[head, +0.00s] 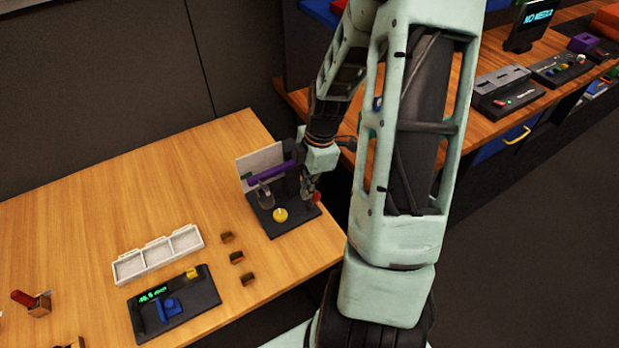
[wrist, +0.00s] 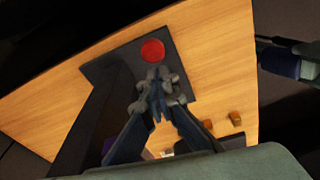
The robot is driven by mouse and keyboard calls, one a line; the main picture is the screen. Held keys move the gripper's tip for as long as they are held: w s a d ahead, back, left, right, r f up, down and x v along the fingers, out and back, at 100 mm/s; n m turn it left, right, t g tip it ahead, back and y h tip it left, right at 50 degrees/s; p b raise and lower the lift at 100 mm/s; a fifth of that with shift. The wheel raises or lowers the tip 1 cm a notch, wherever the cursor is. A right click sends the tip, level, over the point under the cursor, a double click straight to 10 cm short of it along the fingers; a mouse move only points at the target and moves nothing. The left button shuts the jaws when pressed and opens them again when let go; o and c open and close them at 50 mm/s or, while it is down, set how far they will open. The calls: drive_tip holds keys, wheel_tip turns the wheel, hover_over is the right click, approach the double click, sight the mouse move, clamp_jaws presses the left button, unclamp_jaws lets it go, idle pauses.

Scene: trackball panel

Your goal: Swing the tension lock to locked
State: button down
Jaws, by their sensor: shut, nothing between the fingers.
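A dark panel (head: 272,228) stands at the right end of the wooden table, with a yellow ball (head: 280,215), a purple bar (head: 270,173) and a pale upright plate (head: 245,163) behind. A red knob (head: 316,197) sits at its right side; it shows as a red disc (wrist: 152,50) in the wrist view. I cannot tell for sure which part is the tension lock. My gripper (head: 309,192) is down at the panel's right side, beside the red knob. In the wrist view its shut fingertips (wrist: 157,92) lie just below the red disc, with nothing held. Contact cannot be told.
Several small brown blocks (head: 237,257) lie left of the panel. A white three-part tray (head: 158,254) and a black device with a green display (head: 174,303) are farther left. My arm hides the panel's right surroundings. Another table (head: 500,112) with devices stands behind right.

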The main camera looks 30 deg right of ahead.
drive_tip(key=shift+w+a+f, duration=0.1)
drive_tip(key=shift+a+f, duration=0.05)
drive_tip(key=shift+f, duration=0.9)
